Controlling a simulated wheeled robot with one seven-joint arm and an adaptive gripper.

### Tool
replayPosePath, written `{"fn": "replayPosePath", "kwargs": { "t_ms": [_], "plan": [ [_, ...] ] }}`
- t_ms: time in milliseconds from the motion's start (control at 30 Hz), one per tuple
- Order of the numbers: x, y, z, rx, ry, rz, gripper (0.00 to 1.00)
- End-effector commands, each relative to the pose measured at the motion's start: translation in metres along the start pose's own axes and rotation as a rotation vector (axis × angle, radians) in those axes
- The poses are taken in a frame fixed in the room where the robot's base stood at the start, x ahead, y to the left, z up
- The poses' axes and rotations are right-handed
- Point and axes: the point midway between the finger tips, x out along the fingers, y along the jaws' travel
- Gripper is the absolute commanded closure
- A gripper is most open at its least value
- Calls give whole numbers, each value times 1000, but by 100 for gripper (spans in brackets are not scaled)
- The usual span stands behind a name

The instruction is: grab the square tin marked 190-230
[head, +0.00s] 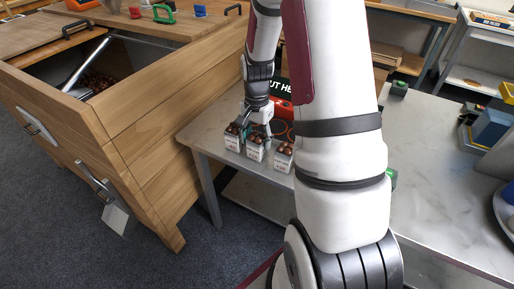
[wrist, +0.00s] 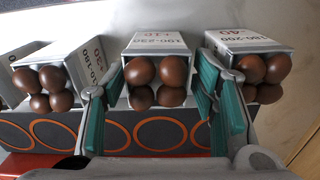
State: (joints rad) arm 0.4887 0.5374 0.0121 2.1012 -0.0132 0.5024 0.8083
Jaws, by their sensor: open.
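The square tin marked 190-230 (wrist: 158,43) is the middle one of a row of white tins in the wrist view, its open end filled with brown chestnuts. In the head view the middle tin (head: 255,154) stands on the grey table. My gripper (wrist: 160,76) is open, with one teal finger on each side of this tin, in the gaps to its neighbours. I cannot tell whether the fingers touch it. In the head view my gripper (head: 254,134) is low over the row, partly hiding the tins.
Close neighbours are a left tin (wrist: 62,62) and a right tin (wrist: 244,42), both holding chestnuts. A panel with orange rings (wrist: 160,134) lies beside the row. A wooden cabinet (head: 165,95) stands left of the table (head: 430,190), which has free room at right.

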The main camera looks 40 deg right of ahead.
Motion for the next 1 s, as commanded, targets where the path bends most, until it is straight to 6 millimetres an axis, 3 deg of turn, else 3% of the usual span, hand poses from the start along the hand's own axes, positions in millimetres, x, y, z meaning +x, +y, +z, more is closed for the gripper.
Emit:
{"fn": "replayPosePath", "kwargs": {
  "t_ms": [300,567,600,767,1000],
  "plan": [
    [42,2,1,0,-2,1,47],
    [45,2,1,0,0,0,47],
    [45,2,1,0,0,0,49],
    [45,2,1,0,0,0,85],
    [44,2,1,0,0,0,88]
  ]
}}
